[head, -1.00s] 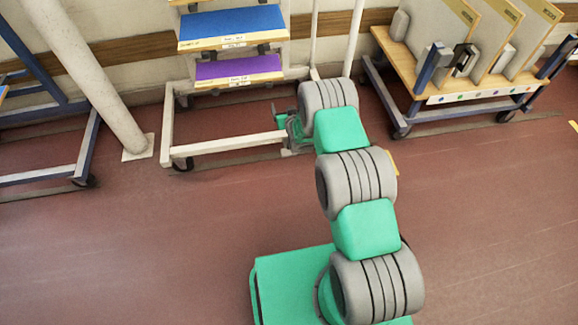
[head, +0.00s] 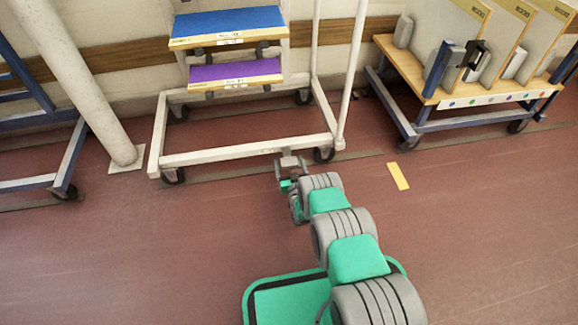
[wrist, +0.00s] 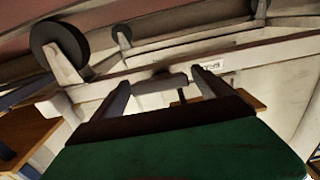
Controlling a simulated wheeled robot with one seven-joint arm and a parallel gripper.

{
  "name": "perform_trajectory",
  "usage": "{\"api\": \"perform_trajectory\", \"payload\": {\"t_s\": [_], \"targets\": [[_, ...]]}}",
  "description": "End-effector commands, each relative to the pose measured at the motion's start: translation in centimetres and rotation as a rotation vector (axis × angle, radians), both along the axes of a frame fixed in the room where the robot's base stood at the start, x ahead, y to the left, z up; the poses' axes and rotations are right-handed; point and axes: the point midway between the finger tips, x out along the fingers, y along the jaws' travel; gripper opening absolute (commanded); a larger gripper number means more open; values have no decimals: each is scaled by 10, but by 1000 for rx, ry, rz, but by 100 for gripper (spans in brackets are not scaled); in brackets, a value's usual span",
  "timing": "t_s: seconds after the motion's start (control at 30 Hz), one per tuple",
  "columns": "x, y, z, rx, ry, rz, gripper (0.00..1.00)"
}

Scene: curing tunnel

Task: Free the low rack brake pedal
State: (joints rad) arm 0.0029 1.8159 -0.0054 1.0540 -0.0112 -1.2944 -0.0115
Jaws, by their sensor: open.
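The low rack is a white wheeled frame (head: 230,152) with a blue and a purple shelf board. A small grey pedal (head: 291,161) sits low at its front bar, left of the front right caster. My gripper (head: 288,180) is low in front of the pedal, just outside the rack. In the wrist view my gripper (wrist: 163,92) is open, with one finger on each side of a grey bar that looks like the pedal (wrist: 160,83). I cannot tell whether it touches the pedal. The pedal's pivot is hidden.
A blue cart with upright panels (head: 455,95) stands at the right. A white slanted post (head: 85,85) and a blue frame (head: 65,165) are at the left. A yellow floor mark (head: 398,176) lies right of my arm. The red floor in front is clear.

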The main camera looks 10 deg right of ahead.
Motion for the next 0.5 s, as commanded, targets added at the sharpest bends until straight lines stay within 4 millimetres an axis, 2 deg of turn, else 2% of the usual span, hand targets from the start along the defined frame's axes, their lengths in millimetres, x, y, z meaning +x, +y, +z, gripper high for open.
{"api": "perform_trajectory", "payload": {"t_s": [0.2,0.5], "targets": [[1,0,1,0,1,0,86],[0,0,1,1,1,0,62]]}}
